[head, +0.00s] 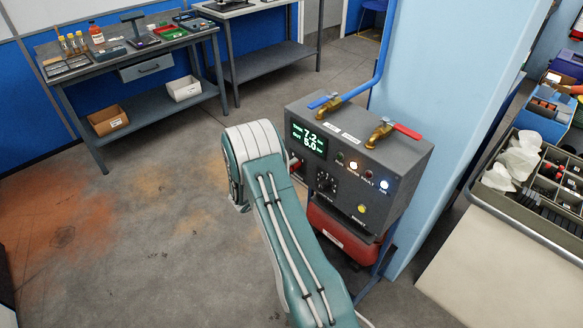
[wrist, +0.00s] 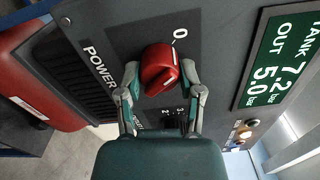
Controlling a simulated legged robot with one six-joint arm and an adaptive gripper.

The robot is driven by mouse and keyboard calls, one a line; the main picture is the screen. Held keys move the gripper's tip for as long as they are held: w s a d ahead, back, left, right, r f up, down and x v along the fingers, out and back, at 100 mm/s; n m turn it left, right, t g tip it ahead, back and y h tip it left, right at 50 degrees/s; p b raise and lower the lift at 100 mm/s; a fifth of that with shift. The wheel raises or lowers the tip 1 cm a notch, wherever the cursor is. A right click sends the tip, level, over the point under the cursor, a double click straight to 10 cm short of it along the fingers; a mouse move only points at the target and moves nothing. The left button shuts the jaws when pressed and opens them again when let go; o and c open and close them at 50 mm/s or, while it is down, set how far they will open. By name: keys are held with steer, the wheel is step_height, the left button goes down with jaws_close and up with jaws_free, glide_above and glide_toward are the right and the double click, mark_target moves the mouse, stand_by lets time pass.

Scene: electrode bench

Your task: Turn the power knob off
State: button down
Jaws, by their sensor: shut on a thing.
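The red power knob (wrist: 158,70) sits on the grey control box, by the word POWER, in the wrist view. A white 0 is printed on the panel just above and to the right of it. Pale marks show on the knob, but I cannot tell surely which way it points. My gripper (wrist: 160,80) has one finger on each side of the knob and is shut on it. In the head view, a bit of red (head: 295,166) shows beside my arm at the box's left edge; my arm hides the gripper there.
The control box (head: 400,158) has a lit display (head: 309,139) reading 7.2 and 5.0, a black dial (head: 326,183), and lit amber and blue lamps. A blue-handled and a red-handled valve (head: 385,132) stand on top. A red tank (head: 340,238) is below. Open floor lies left.

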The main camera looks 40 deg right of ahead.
steer(key=shift+w+a+n, duration=0.1)
steer(key=shift+w+n, duration=0.05)
steer(key=shift+n, duration=0.65)
steer(key=shift+f, duration=0.1)
steer(key=shift+c, duration=1.2)
jaws_free()
steer(key=s+a, duration=0.1)
steer(key=a, duration=1.1)
steer(key=shift+d, duration=0.1)
